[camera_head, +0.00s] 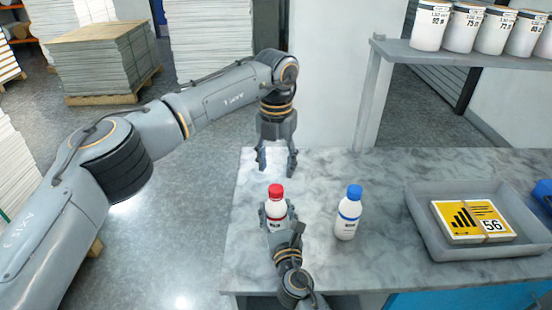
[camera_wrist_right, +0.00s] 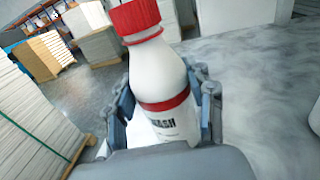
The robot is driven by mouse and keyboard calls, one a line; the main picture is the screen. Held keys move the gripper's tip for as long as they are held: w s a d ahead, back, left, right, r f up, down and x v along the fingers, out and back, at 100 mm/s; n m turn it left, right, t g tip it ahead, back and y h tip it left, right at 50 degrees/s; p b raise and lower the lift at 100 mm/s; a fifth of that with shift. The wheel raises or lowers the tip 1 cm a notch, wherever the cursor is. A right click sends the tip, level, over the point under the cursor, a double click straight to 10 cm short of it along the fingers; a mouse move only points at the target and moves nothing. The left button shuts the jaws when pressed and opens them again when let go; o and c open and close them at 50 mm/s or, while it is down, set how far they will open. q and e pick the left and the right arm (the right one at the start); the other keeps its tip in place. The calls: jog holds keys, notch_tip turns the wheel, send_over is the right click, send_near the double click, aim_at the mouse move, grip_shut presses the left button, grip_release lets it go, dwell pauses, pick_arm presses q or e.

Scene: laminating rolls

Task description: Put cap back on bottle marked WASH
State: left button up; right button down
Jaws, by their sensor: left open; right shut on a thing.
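The white bottle marked WASH (camera_head: 277,210) stands upright at the near left of the grey marbled table (camera_head: 390,190). It also shows in the right wrist view (camera_wrist_right: 158,75), where a red band and the partly hidden label read "WASH". A red cap (camera_head: 276,190) sits on its neck; in the right wrist view the cap (camera_wrist_right: 135,17) is cut by the top edge. My right gripper (camera_head: 274,214) is shut around the bottle's body, one finger on each side. My left gripper (camera_head: 277,168) is open and empty, pointing down just behind and above the cap, apart from it.
A white bottle with a blue cap (camera_head: 348,213) stands to the right. Further right, a grey tray (camera_head: 437,238) holds a yellow pack marked 56 (camera_head: 474,219). A shelf (camera_head: 440,56) with several white tubs is at the upper right. The table's back middle is clear.

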aim_at(276, 188)
pick_arm(q)
jog(key=n, duration=0.6)
jog(key=shift+r, duration=0.15)
jog(key=n, duration=0.5)
jog(key=shift+r+n, duration=0.15)
jog(key=shift+n, duration=0.15)
jog(key=n, duration=0.5)
jog(key=shift+r+n, duration=0.15)
jog(key=shift+n, duration=0.15)
jog(key=n, duration=0.4)
jog(key=shift+r+n, duration=0.1)
jog(key=shift+n, duration=0.3)
jog(key=shift+f, duration=4.05)
